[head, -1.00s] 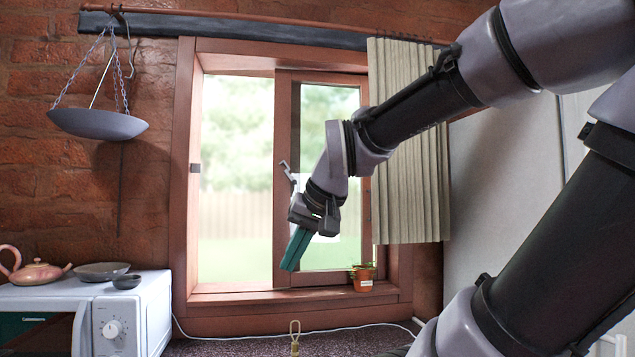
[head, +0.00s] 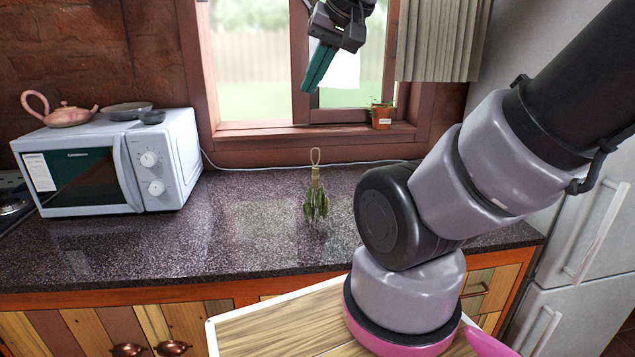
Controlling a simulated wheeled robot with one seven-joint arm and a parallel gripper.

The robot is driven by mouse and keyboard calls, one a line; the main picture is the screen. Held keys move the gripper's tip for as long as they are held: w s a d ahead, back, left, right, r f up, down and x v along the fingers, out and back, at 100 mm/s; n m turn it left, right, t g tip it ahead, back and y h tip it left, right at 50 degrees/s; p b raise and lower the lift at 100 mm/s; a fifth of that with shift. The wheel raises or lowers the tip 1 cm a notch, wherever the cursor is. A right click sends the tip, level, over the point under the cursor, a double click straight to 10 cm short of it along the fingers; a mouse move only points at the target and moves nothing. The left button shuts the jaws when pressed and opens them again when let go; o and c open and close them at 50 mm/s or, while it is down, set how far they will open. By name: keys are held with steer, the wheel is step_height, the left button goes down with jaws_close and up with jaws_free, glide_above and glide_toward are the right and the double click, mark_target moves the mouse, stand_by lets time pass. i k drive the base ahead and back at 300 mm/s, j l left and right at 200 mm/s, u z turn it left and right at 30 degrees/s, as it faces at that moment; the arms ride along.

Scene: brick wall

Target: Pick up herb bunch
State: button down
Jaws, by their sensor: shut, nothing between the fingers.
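The herb bunch (head: 315,200) is a small bundle of green leaves with a tan loop at its top. It appears upright over the dark speckled counter (head: 240,230), near the middle of the head view. My gripper (head: 316,78) is at the top of the view, in front of the window. Its teal fingers point down and are shut with nothing between them. It is well above the herb bunch in the picture and apart from it.
A white microwave (head: 170,160) stands at the left, with a pink teapot (head: 65,113) and bowls on top. A small potted plant (head: 381,115) sits on the windowsill. A white cable runs along the counter's back. Counter around the herb bunch is clear.

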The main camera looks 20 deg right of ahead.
mark_target(320, 200)
steer(key=j+z, duration=0.3)
steer(key=j, duration=0.45)
steer(key=k+j+z, duration=0.15)
steer(key=j+z, duration=0.15)
steer(key=j, duration=0.4)
